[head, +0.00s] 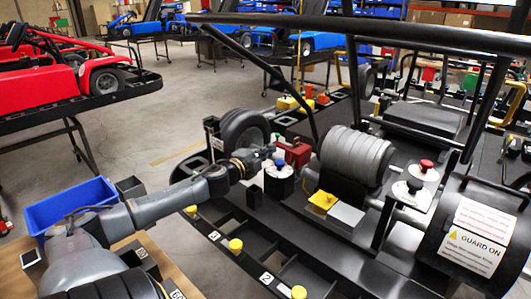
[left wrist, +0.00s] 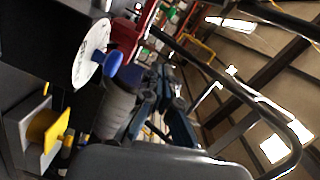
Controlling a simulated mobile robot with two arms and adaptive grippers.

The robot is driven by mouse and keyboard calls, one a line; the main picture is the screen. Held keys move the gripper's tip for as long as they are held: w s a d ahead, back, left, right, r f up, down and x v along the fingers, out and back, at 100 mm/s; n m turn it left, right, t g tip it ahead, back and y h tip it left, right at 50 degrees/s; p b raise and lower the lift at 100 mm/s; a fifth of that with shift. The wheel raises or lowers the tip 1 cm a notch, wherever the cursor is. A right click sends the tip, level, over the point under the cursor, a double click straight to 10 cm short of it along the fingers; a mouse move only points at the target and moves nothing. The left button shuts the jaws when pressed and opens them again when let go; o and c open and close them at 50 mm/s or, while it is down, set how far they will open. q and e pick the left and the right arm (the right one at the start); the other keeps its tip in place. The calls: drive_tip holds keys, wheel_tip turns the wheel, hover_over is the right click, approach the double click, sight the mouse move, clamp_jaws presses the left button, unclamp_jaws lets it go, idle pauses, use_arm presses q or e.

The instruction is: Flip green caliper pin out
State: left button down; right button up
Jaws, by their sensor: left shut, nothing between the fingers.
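The red caliper (head: 295,151) is mounted beside the black wheel (head: 246,130) on the kart stand in the head view. Part of it shows at the top of the left wrist view (left wrist: 128,32). My right gripper is not in view.
A white disc (head: 279,171) with a blue knob stands just below the caliper. A ribbed grey cylinder (head: 355,155) is close on its right. A yellow block (head: 321,201) sits in front, and a black frame bar (head: 292,85) slants above. A blue bin (head: 78,205) stands at left.

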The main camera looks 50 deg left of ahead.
use_arm(q)
drive_tip(key=shift+v, duration=0.8)
drive_tip(key=shift+w+r, duration=0.1)
